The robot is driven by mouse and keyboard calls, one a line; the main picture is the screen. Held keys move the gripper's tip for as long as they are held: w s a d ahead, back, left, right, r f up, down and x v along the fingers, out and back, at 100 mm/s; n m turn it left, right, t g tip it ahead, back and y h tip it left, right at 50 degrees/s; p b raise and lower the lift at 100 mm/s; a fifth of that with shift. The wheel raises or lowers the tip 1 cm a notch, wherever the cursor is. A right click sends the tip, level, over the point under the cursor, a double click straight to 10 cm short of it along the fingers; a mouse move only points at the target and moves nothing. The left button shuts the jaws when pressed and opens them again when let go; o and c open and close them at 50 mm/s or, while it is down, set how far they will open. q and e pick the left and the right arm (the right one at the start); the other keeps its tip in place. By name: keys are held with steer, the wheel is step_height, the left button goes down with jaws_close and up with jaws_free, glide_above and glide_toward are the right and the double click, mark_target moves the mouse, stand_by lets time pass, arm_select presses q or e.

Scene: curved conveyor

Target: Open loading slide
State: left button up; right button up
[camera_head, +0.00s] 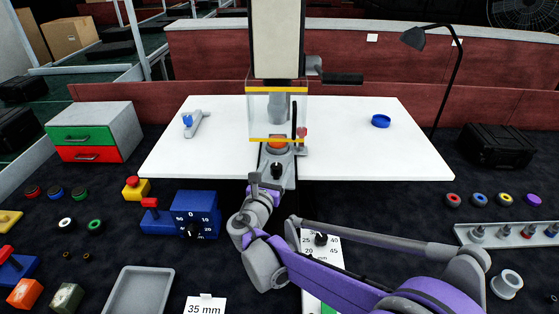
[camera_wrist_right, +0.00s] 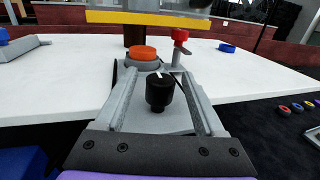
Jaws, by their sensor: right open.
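A machine with a clear guard box (camera_head: 277,112) edged in yellow stands on a white table in the head view. At its front is a grey slide plate (camera_wrist_right: 168,122) carrying a black knob (camera_wrist_right: 159,92); the knob also shows in the head view (camera_head: 277,170). An orange round part (camera_wrist_right: 143,54) sits just behind the knob, below the guard. My right gripper (camera_head: 276,160) is at the slide, open, with the knob between its two grey fingers in the wrist view (camera_wrist_right: 161,75). Contact with the knob cannot be told. My left gripper is out of view.
A red-topped post (camera_wrist_right: 180,38) stands right of the orange part. A blue ring (camera_head: 380,121) and a grey part with a blue knob (camera_head: 195,122) lie on the white table (camera_head: 350,160). A blue dial box (camera_head: 197,213) stands left of my right arm.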

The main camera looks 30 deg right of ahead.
mark_target(285, 156)
steer(key=shift+x, duration=1.75)
jaws_close()
